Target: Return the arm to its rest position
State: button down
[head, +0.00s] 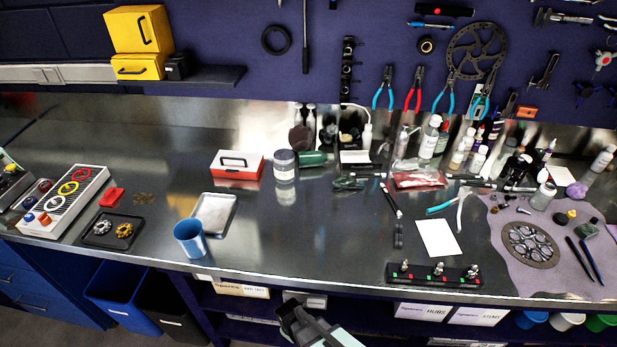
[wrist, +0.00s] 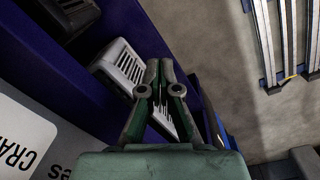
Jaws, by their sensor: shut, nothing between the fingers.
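My gripper (head: 290,310) shows at the bottom middle of the head view, below the front edge of the metal bench (head: 300,240). In the wrist view my gripper (wrist: 160,65) is shut, with its fingertips together and nothing between them. It is in front of the lower shelf, with a pale slotted object (wrist: 122,62) just behind its fingers. It is apart from everything on the bench top. The rest of my arm is mostly out of view.
A blue cup (head: 189,238) stands near the bench's front edge, left of my gripper. A small rack with several fittings (head: 433,275) sits at the edge to the right. Labelled boxes (head: 240,288) fill the shelf below. Blue and black bins (head: 118,290) stand at lower left.

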jog(key=s+d+r+m+g+p, duration=0.1)
jog(key=s+d+r+m+g, duration=0.2)
jog(key=s+d, duration=1.6)
jog(key=d+m+g, duration=0.3)
jog(key=m+g, duration=0.1)
jog(key=m, duration=0.3)
jog(key=shift+s+r+m+y+p, duration=0.25)
jog(key=shift+r+m+y+p, duration=0.05)
jog(key=shift+r+p, duration=0.1)
jog(key=c, duration=1.8)
grip_release()
jog(key=shift+c, duration=0.2)
